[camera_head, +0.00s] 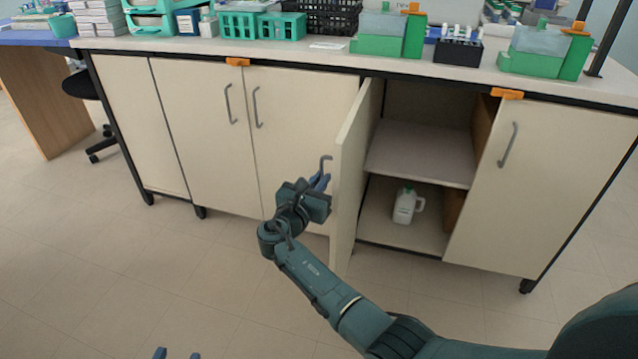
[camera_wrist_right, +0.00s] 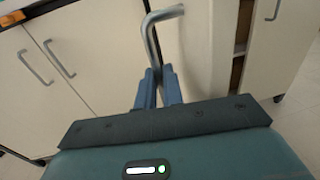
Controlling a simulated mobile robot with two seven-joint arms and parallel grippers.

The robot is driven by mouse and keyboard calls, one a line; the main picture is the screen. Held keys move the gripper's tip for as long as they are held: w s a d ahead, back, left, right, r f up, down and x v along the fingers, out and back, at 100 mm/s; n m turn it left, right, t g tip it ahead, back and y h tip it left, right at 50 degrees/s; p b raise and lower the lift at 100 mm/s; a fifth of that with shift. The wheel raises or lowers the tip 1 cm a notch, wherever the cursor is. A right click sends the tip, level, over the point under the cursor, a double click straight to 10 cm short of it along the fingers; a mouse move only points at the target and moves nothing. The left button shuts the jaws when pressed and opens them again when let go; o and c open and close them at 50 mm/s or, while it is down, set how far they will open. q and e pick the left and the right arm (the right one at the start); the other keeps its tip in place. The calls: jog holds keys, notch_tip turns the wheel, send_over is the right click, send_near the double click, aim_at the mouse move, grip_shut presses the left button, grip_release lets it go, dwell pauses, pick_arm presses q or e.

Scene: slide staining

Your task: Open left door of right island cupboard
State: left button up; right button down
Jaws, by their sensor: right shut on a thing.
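The left door (camera_head: 349,165) of the right island cupboard stands swung outward, showing the inside of the cupboard (camera_head: 420,150). Its grey handle (camera_head: 325,166) is on the door's outer face, and it also shows in the wrist view (camera_wrist_right: 151,38). My right gripper (camera_head: 321,181) is shut on the handle's lower part; its blue fingers (camera_wrist_right: 158,88) close around the bar in the wrist view. The right door (camera_head: 548,180) of this cupboard is closed. My left gripper (camera_head: 177,354) shows only as two separated fingertips at the bottom edge, empty.
A white jug (camera_head: 405,205) stands on the cupboard floor, below a shelf (camera_head: 420,152). The left cupboard's doors (camera_head: 195,120) are closed. Green racks and boxes (camera_head: 388,35) stand on the countertop (camera_head: 330,58). The tiled floor (camera_head: 130,260) in front is clear.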

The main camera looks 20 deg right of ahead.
pick_arm(q)
jog(key=shift+w+a+f, duration=0.2)
jog(key=shift+w, duration=0.05)
pick_arm(e)
jog(key=shift+w+d+r, duration=0.1)
jog(key=shift+w+r, duration=0.1)
jog(key=shift+w, duration=0.1)
jog(key=c, duration=1.6)
grip_release()
jog(key=shift+f, duration=0.1)
jog(key=shift+c, duration=0.2)
pick_arm(q)
jog(key=shift+r, duration=0.15)
pick_arm(e)
jog(key=shift+o, duration=0.5)
jog(key=shift+a, duration=0.2)
jog(key=shift+f, duration=0.1)
